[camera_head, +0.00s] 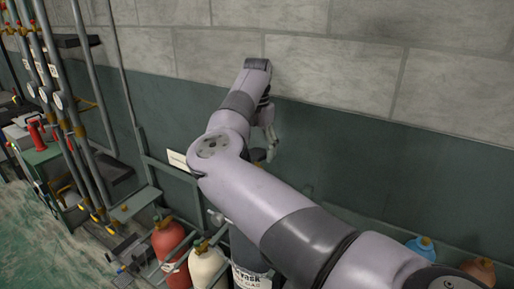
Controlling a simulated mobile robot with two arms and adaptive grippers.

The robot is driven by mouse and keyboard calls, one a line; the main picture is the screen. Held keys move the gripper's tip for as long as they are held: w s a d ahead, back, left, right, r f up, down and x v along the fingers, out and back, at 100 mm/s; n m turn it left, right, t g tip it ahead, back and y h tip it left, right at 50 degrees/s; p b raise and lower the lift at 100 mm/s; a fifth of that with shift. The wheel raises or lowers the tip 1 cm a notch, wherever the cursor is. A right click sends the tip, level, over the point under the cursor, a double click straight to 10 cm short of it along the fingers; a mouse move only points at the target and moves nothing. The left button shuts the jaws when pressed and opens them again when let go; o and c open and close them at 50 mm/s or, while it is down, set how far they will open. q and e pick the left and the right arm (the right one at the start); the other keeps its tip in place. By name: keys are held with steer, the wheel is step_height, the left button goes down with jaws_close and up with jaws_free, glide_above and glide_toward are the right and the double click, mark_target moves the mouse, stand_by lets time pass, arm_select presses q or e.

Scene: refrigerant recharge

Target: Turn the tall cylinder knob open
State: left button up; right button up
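The tall grey cylinder (245,256) with a white lettered label stands at the bottom middle, partly hidden behind my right arm. Its knob cannot be made out clearly; a small brownish part (257,156) shows just above my forearm, close to the fingers. My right gripper (270,150) points down in front of the wall, above the cylinder and partly covered by my own arm. Whether its fingers are open or closed on something cannot be seen. My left gripper is out of view.
A red cylinder (168,243) and a cream cylinder (206,264) stand left of the grey one. Blue (422,247) and brownish (479,270) cylinder tops show at lower right. Vertical pipes with gauges (60,101) rise at left. A block wall (340,130) stands behind.

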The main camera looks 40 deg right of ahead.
steer(key=c, duration=1.1)
steer(key=n+b, duration=0.3)
steer(key=shift+f, duration=0.1)
steer(key=n+b, duration=0.3)
steer(key=n, duration=0.3)
steer(key=shift+n, duration=0.4)
steer(key=n+b, duration=0.3)
steer(key=n, duration=0.3)
steer(key=n+b, duration=0.2)
steer(key=n, duration=0.3)
steer(key=shift+r, duration=0.2)
